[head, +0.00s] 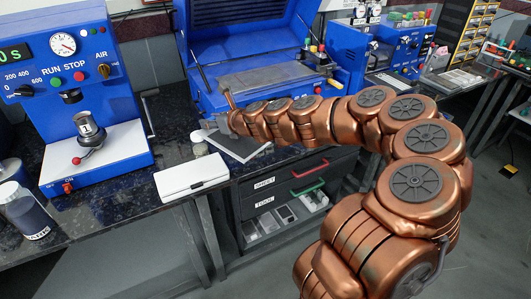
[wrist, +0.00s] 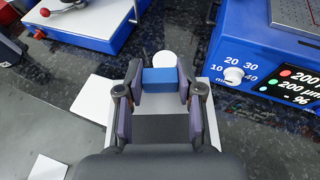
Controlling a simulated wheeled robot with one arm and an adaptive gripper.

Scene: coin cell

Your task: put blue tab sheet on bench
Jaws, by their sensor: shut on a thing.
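My gripper (wrist: 159,82) is shut on a blue block-like tab (wrist: 160,80), with one finger on each side of it in the wrist view. A dark grey sheet with white borders (wrist: 165,128) lies below the fingers there, partly hidden by my gripper. In the head view the same sheet (head: 243,146) is at the bench's front edge, below my gripper (head: 213,122). I cannot tell whether the sheet touches the bench (head: 172,150) or is held just above it. The tab is not clear in the head view.
A white case (head: 190,177) lies left of the sheet at the bench edge. A small round white-topped container (head: 200,147) stands close by. A blue press (head: 85,90) is at left, a blue coating machine (head: 250,60) behind. Drawers (head: 290,190) are below.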

